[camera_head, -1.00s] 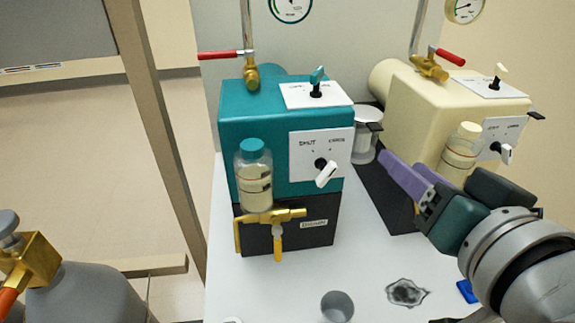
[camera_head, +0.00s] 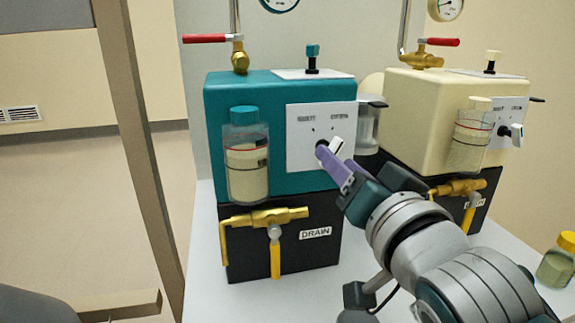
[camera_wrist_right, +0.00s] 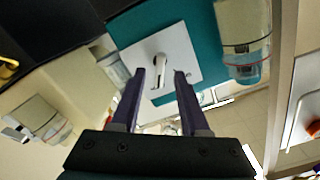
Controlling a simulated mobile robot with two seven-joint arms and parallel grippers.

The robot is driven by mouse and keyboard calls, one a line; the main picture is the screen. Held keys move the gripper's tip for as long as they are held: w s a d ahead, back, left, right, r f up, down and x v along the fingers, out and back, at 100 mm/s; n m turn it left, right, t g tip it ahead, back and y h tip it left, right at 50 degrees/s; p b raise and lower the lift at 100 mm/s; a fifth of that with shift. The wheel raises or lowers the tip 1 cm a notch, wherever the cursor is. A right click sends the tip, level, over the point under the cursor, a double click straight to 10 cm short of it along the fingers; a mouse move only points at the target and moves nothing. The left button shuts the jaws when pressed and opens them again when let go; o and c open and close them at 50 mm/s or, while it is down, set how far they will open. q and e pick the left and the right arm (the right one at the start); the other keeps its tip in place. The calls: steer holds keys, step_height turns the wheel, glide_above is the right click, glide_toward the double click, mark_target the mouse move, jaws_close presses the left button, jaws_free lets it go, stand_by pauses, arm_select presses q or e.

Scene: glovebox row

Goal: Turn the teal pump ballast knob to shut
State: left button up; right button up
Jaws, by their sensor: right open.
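The teal pump (camera_head: 265,92) stands on the white bench. Its ballast knob (camera_head: 337,146) has a white handle on a dark hub, on a white front plate lettered SHUT on the left and another word on the right. The handle slants up and right, towards the right-hand word. My right gripper (camera_head: 334,161) is open with purple fingers at the knob and partly covers it. In the right wrist view the knob (camera_wrist_right: 160,66) shows between the two spread fingertips (camera_wrist_right: 160,74); I cannot tell whether they touch it. My left gripper is out of view.
A cream pump (camera_head: 425,105) with a similar knob (camera_head: 511,134) stands at the right. A clear bottle (camera_head: 246,160) is on the teal pump's front left, above a brass drain valve (camera_head: 265,219). A yellow-capped jar (camera_head: 558,262) stands at the lower right.

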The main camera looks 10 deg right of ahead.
steer(key=shift+w, duration=1.2)
jaws_close()
